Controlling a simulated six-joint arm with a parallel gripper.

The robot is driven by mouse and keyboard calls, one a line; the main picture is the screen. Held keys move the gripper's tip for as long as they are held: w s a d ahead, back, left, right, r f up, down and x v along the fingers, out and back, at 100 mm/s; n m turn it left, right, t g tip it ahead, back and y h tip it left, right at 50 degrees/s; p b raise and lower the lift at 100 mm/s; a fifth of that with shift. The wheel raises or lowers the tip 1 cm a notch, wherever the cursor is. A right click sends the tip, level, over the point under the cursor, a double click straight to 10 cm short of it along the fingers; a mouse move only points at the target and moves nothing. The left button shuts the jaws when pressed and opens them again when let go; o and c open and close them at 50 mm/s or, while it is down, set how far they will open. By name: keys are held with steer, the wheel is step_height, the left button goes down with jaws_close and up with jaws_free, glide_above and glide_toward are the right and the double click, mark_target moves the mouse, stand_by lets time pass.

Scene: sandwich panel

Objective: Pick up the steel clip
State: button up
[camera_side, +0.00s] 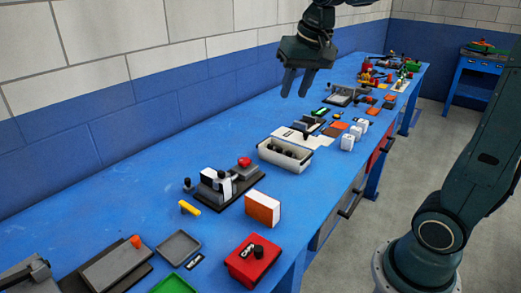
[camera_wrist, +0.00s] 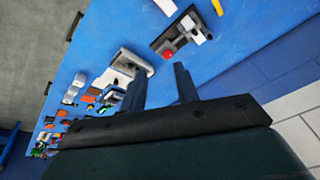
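My gripper (camera_side: 295,90) hangs in the air above the far back part of the blue bench, near the wall. Its two fingers are apart with nothing between them; they also show in the wrist view (camera_wrist: 159,78). I cannot make out a steel clip for certain in either view. A small dark and white piece (camera_side: 195,262) lies near the front of the bench, too small to identify. My gripper is well above the bench and touches nothing.
The blue bench (camera_side: 120,215) carries a white bin (camera_side: 270,159) with dark items, a red box (camera_side: 242,268), a grey tray (camera_side: 178,248), an orange-and-white block (camera_side: 263,208) and a dark fixture (camera_side: 218,190). Several small parts crowd the far end. The bench's left strip along the wall is clear.

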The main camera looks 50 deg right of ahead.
steer(key=w+d+f+m+g, duration=0.1)
steer(key=w+d+f+m, duration=0.15)
steer(key=w+d, duration=0.55)
steer(key=m+g, duration=0.3)
steer(key=m, duration=0.6)
glide_above(279, 148)
steer(key=shift+y, duration=0.3)
steer(key=shift+d+f, duration=0.15)
steer(key=shift+f, duration=6.55)
steer(key=shift+d+f, duration=0.1)
steer(key=shift+f, duration=6.55)
steer(key=shift+f, duration=0.1)
steer(key=shift+a+f, duration=0.15)
steer(key=shift+f, duration=2.35)
